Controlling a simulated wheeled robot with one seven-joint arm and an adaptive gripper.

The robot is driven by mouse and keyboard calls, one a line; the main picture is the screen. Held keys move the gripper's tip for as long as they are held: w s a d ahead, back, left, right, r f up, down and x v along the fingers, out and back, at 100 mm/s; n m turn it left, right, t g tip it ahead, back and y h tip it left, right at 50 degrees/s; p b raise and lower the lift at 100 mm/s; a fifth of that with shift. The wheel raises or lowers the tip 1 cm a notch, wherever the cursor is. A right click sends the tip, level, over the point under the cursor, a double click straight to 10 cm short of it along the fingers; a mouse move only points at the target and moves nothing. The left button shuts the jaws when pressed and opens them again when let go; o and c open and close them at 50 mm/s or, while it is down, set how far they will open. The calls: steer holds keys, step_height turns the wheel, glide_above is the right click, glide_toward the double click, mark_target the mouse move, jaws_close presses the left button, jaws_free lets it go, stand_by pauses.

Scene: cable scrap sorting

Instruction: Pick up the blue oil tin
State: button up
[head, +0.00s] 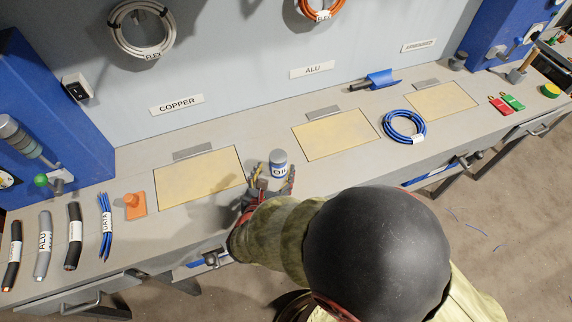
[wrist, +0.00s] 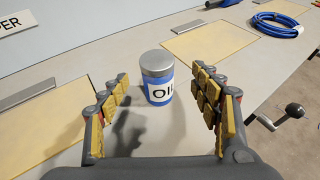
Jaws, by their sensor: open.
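The blue oil tin (head: 279,168) stands upright on the grey bench, between two yellow panels. It has a grey lid and a white label reading "OIL". In the wrist view the oil tin (wrist: 158,82) stands ahead of my gripper (wrist: 160,88), roughly centred between its two fingers. My gripper (head: 268,184) is open, with yellow padded fingers to either side of the tin. I see a gap on both sides, so the fingers do not appear to touch it. In the head view my arm hides part of the gripper.
A yellow panel (head: 198,180) lies left of the tin and another (head: 335,134) lies right. A blue cable coil (head: 404,127) is further right. An orange block (head: 134,203) and several cable pieces (head: 74,237) lie at the left. The bench around the tin is clear.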

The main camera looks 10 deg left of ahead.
mark_target(278, 159)
steer(key=shift+b+x, duration=0.3)
steer(key=shift+x, duration=0.65)
steer(key=x, duration=0.2)
steer(key=b+x, duration=0.2)
steer(key=x, duration=0.1)
steer(key=shift+w+a+f, duration=0.2)
steer(key=shift+w+f, duration=0.05)
steer(key=shift+f, duration=0.15)
steer(key=shift+r, duration=0.1)
steer(key=c, duration=1.5)
steer(key=shift+o, duration=0.2)
